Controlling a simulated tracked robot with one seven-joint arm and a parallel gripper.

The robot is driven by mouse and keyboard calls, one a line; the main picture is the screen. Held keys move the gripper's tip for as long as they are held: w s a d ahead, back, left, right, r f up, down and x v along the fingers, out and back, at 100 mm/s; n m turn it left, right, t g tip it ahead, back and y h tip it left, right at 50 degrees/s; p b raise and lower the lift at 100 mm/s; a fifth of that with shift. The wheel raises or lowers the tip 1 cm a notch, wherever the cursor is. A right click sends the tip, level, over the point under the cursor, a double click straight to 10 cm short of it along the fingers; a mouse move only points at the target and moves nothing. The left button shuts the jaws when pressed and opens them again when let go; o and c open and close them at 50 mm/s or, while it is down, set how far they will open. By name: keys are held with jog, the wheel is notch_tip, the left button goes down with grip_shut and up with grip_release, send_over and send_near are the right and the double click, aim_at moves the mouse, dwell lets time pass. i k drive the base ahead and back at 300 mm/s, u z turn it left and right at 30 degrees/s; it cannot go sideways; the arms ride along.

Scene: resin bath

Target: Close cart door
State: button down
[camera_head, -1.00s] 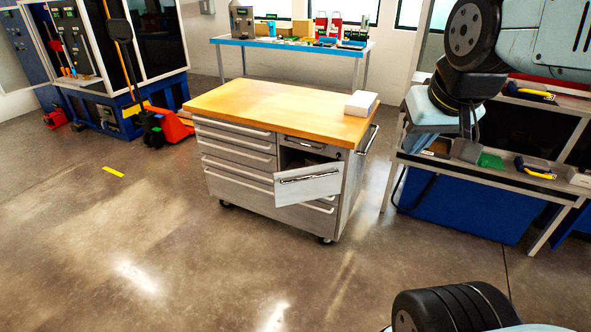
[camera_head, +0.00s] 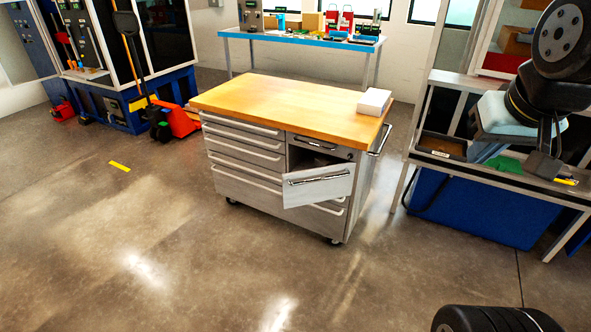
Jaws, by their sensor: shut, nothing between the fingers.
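The cart (camera_head: 245,165) is a grey metal cabinet on casters with a wooden top, standing mid-floor. Its door (camera_head: 320,187), a pale panel with a bar handle, stands ajar on the right half of the front, tilted out from the body. A dark opening (camera_head: 303,158) shows above and behind it, under a small top drawer. My gripper (camera_head: 543,168) hangs at the upper right, pointing down in front of the side bench. It is shut and empty, well to the right of the door and apart from it.
A white box (camera_head: 374,102) lies on the cart top. A workbench (camera_head: 425,160) with a blue bin below (camera_head: 470,208) stands at right. A blue-edged table (camera_head: 300,38) is behind the cart, and a red pallet jack (camera_head: 180,122) is at left.

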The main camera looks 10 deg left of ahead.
aim_at(302, 187)
jog(key=z, duration=0.05)
jog(key=i, duration=0.95)
jog(key=u, duration=0.1)
